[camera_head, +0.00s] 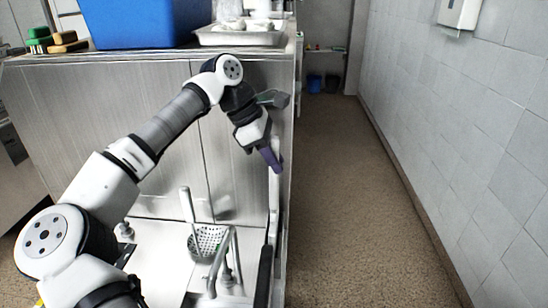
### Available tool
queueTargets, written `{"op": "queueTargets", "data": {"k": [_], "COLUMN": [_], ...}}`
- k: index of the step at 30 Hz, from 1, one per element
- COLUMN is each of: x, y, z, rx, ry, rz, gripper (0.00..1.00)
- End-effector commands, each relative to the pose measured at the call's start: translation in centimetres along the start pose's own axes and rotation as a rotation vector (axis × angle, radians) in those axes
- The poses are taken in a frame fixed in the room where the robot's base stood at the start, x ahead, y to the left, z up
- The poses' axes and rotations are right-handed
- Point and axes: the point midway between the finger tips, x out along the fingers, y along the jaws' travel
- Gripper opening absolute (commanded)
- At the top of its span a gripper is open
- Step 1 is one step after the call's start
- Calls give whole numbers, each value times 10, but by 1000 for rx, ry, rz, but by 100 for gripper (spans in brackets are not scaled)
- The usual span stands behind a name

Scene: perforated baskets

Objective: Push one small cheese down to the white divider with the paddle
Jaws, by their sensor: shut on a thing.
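My gripper (264,149) points downward near the right end of the steel cabinet front. It is shut on a purple piece (272,161), which may be the paddle's handle. A pale upright strip (275,195) runs below the purple piece; I cannot tell whether the two are joined. No small cheese can be made out in this view, and I cannot identify the white divider.
A perforated ladle-like basket (207,243) and bent metal tubing (221,262) lie below my arm. On the counter above are a blue bin (145,22) and a white tray (240,37). The brown floor (350,210) at right is clear, bounded by a tiled wall.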

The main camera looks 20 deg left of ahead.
Motion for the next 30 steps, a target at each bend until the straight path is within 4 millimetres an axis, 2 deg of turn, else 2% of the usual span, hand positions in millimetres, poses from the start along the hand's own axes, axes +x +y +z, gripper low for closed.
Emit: {"op": "queueTargets", "data": {"k": [30], "x": [-22], "y": [0], "z": [12], "rx": [0], "ry": [0], "rz": [1], "gripper": [0]}}
